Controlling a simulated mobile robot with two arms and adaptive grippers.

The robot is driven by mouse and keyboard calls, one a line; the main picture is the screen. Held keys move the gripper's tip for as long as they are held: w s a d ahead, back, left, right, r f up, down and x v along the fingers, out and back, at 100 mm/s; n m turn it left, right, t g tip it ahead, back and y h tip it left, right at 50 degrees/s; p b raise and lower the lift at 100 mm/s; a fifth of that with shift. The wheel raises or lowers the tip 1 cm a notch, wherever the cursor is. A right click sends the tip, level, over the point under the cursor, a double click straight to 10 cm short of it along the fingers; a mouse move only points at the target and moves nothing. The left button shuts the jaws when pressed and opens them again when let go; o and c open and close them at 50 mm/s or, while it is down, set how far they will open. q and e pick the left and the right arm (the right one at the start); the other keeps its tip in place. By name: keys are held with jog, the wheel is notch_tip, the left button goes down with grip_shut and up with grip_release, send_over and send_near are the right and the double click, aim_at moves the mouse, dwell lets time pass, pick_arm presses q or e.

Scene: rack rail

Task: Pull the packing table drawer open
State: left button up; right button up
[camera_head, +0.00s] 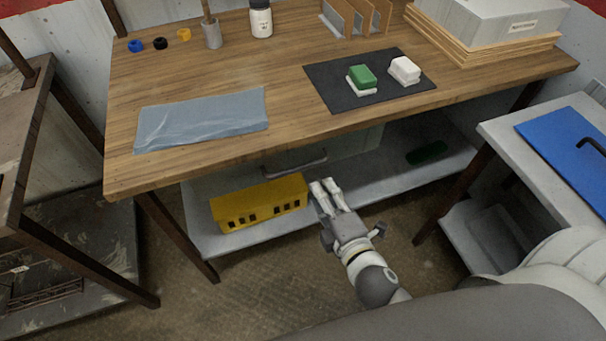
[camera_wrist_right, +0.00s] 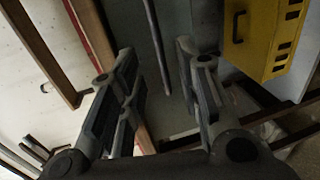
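The packing table (camera_head: 215,95) has a wooden top. Under its front edge is a grey-green drawer front (camera_head: 350,144) with a grey bar handle (camera_head: 296,166); I see no gap that shows it open. My right gripper (camera_head: 326,186) is just below and right of the handle in the head view, fingers pointing at the table. In the right wrist view the gripper (camera_wrist_right: 155,55) is open, and the long thin handle bar (camera_wrist_right: 157,42) shows between its two fingers. Whether they touch it I cannot tell. My left gripper is not in view.
A yellow box with slots (camera_head: 260,204) stands on the lower shelf (camera_head: 380,183), left of my right gripper. A dark green object (camera_head: 427,153) lies on that shelf. A side table with a blue board (camera_head: 570,150) stands at the right. Bare floor lies in front.

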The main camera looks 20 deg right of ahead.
aim_at(308, 167)
jog(key=p+x, duration=0.1)
jog(key=x, duration=0.9)
jog(key=shift+w, duration=0.4)
jog(key=shift+r, duration=0.1)
grip_shut()
